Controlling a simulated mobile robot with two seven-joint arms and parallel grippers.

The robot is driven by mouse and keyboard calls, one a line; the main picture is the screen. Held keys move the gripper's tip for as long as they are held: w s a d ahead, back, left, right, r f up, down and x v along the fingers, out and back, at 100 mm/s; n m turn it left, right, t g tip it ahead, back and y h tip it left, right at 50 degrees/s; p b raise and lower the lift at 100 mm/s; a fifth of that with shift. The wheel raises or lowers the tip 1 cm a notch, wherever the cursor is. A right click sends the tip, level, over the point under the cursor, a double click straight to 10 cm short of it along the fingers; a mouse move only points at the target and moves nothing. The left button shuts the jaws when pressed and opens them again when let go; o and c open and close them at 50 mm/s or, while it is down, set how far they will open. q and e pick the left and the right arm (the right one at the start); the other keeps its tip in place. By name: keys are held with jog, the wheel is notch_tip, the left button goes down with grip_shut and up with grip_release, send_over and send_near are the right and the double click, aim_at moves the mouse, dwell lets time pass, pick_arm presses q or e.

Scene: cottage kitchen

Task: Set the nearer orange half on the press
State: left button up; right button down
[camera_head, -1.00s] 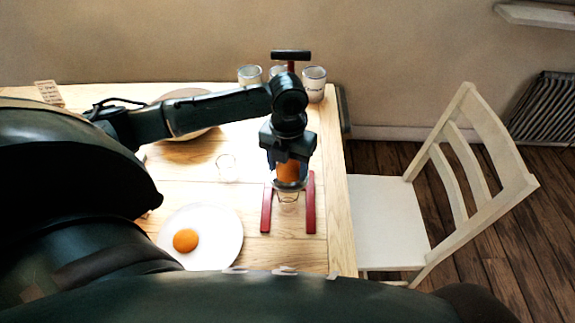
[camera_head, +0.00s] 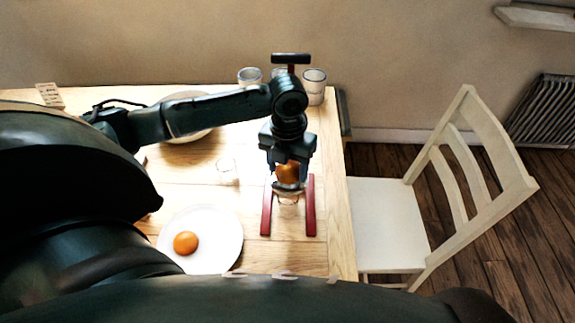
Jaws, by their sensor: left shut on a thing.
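My left gripper (camera_head: 287,167) points down over the press and is shut on an orange half (camera_head: 288,174). The press has a red base with two legs (camera_head: 310,205) and a dark T-shaped handle (camera_head: 291,58) that rises behind my arm. The held half is at the press's cup, just above or touching it; I cannot tell which. My gripper and wrist hide most of the press's middle. Another orange half (camera_head: 186,243) lies on a white plate (camera_head: 226,250) at the table's front. My right gripper is not in view.
A small clear glass (camera_head: 227,172) stands left of the press, and another glass (camera_head: 288,200) shows under its cup. Several mugs (camera_head: 314,86) stand behind. A bowl (camera_head: 187,137) is partly behind my arm. A white chair (camera_head: 390,215) stands right of the wooden table (camera_head: 335,240).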

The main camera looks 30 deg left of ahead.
aim_at(287, 169)
pick_arm(q)
jog(key=shift+f, duration=0.8)
jog(key=o, duration=0.4)
jog(key=shift+r, duration=5.55)
